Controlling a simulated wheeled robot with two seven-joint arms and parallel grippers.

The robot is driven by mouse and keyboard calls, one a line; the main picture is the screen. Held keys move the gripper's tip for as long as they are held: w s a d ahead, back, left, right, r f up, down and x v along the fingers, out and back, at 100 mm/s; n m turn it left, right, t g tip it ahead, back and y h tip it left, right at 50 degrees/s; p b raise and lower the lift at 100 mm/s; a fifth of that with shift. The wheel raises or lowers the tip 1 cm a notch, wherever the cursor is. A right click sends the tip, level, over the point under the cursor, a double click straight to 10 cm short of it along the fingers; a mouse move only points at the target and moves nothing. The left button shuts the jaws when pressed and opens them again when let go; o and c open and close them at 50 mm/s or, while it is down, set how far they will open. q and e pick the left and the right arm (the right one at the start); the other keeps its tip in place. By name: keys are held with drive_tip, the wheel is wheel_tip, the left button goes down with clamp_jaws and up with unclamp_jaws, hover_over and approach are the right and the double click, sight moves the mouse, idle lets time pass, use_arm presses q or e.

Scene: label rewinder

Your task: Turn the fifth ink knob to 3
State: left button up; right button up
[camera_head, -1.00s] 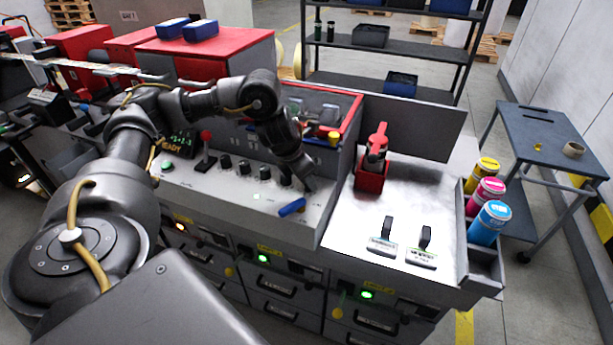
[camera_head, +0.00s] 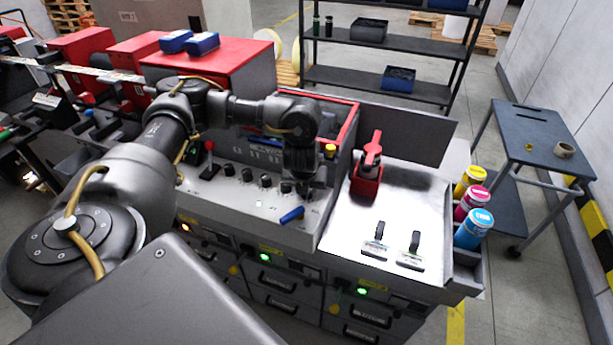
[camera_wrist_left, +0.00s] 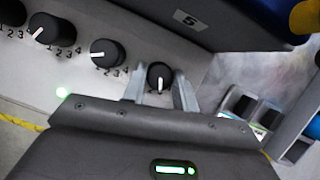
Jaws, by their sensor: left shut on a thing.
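The fifth ink knob (camera_wrist_left: 160,75) is black with a white pointer line and sits at the right end of the knob row. My left gripper (camera_wrist_left: 159,92) is shut on it, one finger on each side. The pointer faces toward the bottom of the left wrist view. The fifth knob's scale numbers are hidden. In the head view my left gripper (camera_head: 304,188) is over the right end of the panel, and the arm hides most of the fifth knob. My right gripper is out of view.
Other knobs (camera_wrist_left: 105,52) stand to the left with printed numbers. A plate marked 5 (camera_wrist_left: 190,19) is above. A red device (camera_head: 369,168) and ink cans (camera_head: 473,229) are to the right.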

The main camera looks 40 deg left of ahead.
use_arm(q)
drive_tip(key=shift+w+r+n, duration=0.1)
drive_tip(key=shift+n, duration=0.6)
drive_tip(key=o, duration=1)
drive_tip(key=shift+c, duration=0.2)
drive_tip(key=b+v, duration=0.1)
drive_tip(key=v, duration=0.9)
drive_tip(key=shift+d+r, duration=0.3)
drive_tip(key=shift+r, duration=0.05)
